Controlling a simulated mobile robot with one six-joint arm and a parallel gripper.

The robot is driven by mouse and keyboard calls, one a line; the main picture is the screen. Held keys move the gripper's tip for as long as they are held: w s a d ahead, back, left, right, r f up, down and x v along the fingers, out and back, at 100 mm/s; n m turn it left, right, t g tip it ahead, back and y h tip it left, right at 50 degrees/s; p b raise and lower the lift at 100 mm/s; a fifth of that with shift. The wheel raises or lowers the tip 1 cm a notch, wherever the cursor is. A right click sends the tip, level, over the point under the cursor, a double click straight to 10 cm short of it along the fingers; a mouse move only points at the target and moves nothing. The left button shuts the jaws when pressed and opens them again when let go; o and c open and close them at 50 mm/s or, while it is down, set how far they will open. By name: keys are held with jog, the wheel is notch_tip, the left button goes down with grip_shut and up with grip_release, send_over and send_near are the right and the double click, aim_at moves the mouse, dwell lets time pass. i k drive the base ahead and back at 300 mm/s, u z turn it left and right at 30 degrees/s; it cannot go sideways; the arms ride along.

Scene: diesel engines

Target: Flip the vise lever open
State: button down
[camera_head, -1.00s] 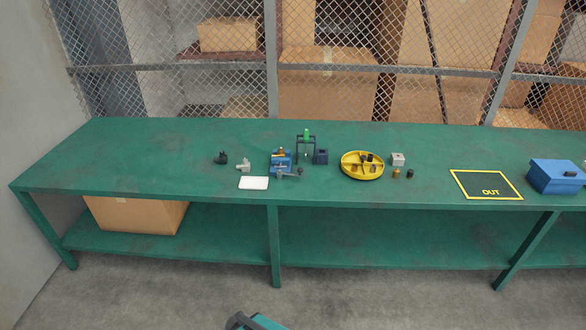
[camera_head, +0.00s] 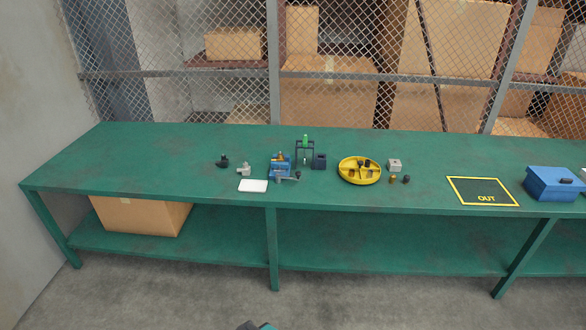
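The small blue vise (camera_head: 274,168) stands on the green workbench (camera_head: 130,160), left of centre and near the front edge. Its grey lever (camera_head: 288,179) shows at the vise's front, pointing right with a dark knob at its end. A brass-coloured piece sits at the top of the vise; the details are too small to tell. My gripper is not in view. Only a dark and teal part of my own body shows at the bottom edge, well short of the bench.
Beside the vise are a white pad (camera_head: 253,186), a grey fitting (camera_head: 243,170), a black part (camera_head: 223,161), a frame with a green top (camera_head: 305,150) and a dark block (camera_head: 319,160). Right are a yellow tray (camera_head: 345,177), an OUT mat (camera_head: 483,186) and a blue box (camera_head: 552,184).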

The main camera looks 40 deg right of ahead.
aim_at(298, 174)
jog(key=z, duration=0.1)
jog(key=i, duration=0.95)
jog(key=u, duration=0.05)
